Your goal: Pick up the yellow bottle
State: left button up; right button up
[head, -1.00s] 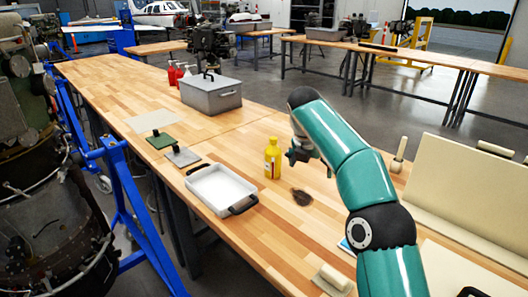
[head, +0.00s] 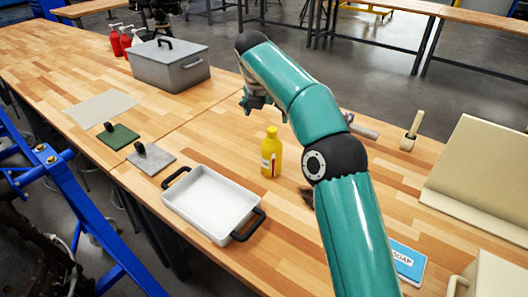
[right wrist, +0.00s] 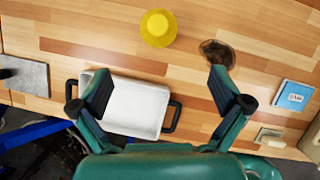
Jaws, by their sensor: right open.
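The yellow bottle (head: 271,156) stands upright on the wooden table, right of the white tray. In the right wrist view the bottle (right wrist: 158,28) is seen from above near the top edge, beyond the fingers and roughly centred between them. My right gripper (head: 253,101) is up in the air, above the bottle in the head picture and apart from it. In the right wrist view the gripper (right wrist: 160,84) shows two widely spread fingers with nothing between them. My left gripper is not in view.
The white tray (head: 211,199) with black handles lies near the bottle. A dark brown patch (right wrist: 217,53) is beside the bottle.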

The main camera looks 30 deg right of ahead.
aim_at(272, 144)
jog(key=x, duration=1)
jog(key=shift+b, duration=0.4)
jog(key=shift+d+f, duration=0.15)
jog(key=shift+f, duration=0.25)
jog(key=shift+p+x, duration=0.55)
jog(key=shift+x, duration=2.1)
jog(key=shift+w, duration=0.1)
jog(key=shift+c, duration=0.2)
jog(key=c, duration=1.5)
jog(key=shift+r, duration=0.15)
